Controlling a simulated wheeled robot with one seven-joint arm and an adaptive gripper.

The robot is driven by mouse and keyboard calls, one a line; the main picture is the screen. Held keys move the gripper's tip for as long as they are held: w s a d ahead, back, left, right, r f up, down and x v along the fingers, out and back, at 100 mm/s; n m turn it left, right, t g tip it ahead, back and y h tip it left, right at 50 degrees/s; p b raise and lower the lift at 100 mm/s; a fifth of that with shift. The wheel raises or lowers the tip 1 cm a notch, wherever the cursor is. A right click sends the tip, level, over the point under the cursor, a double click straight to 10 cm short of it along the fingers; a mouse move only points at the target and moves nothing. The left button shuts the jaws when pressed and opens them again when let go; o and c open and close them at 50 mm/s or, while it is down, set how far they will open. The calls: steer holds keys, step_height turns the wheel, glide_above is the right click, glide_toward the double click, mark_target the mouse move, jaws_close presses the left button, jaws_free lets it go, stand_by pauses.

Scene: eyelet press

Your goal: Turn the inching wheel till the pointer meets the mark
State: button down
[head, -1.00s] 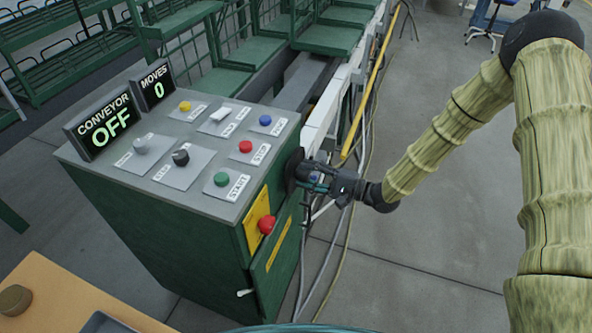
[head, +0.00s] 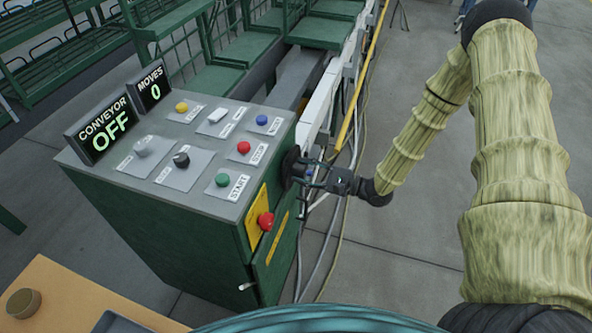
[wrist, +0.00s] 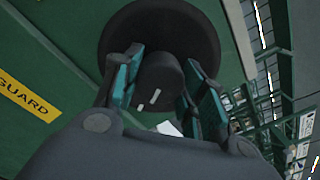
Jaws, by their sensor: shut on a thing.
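The inching wheel (head: 290,164) is a dark disc on the right side of the green control cabinet (head: 180,235). In the wrist view the wheel (wrist: 185,32) has a round dark hub (wrist: 160,75) at its middle. My gripper (head: 304,172) is at the wheel, and in the wrist view its teal-padded fingers (wrist: 160,88) are closed on both sides of the hub. Two short white lines (wrist: 155,97) show near the hub's lower edge, apart and not in one line. I cannot tell for sure which is the pointer and which the mark.
The cabinet top has several buttons and knobs, and displays reading CONVEYOR OFF (head: 101,130) and MOVES 0 (head: 151,87). Cables and a yellow rail (head: 361,75) run behind my gripper.

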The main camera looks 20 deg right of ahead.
stand_by(0.3)
steer(key=c, duration=0.8)
jaws_free()
steer(key=shift+w, duration=0.1)
steer(key=v, duration=1.2)
